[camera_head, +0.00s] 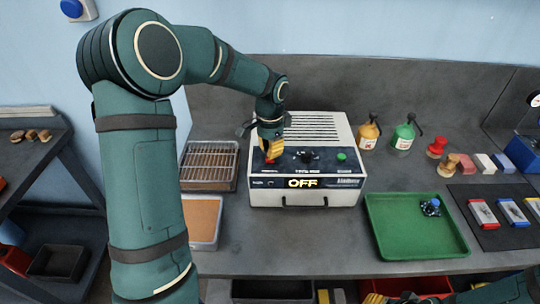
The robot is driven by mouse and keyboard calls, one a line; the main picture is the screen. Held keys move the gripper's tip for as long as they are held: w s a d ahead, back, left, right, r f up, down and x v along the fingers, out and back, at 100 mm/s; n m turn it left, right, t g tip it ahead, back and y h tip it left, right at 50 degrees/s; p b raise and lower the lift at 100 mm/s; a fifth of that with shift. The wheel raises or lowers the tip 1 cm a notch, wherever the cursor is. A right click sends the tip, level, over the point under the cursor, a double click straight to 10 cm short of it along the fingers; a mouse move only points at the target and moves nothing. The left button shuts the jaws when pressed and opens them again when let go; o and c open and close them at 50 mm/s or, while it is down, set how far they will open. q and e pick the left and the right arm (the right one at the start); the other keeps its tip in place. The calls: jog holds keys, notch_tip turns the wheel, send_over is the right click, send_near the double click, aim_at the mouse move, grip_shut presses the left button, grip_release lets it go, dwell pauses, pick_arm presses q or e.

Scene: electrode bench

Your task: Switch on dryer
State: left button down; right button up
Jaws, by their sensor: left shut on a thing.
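The dryer (322,197) is a white box with a slatted top, a dark control panel and a front handle. Its display (302,183) reads OFF. The panel carries a red switch (269,161) at left, a black knob (306,157) in the middle and a green button (341,156) at right. My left gripper (271,153) reaches down over the panel's left part, its yellow fingers shut on the red switch and partly hiding it. My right gripper (385,298) shows only in part at the bottom edge; its fingers are unclear.
A wire rack tray (209,178) and a tan-filled tray (204,217) stand left of the dryer. A green tray (408,236) holding a small blue-topped item lies at right. Orange (369,133) and green (403,136) bottles stand behind it. The bench before the dryer is clear.

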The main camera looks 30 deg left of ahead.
pick_arm(q)
jog(key=shift+f, duration=0.1)
jog(key=shift+r+p, duration=2.75)
jog(key=shift+r, duration=0.8)
jog(key=shift+f, duration=0.1)
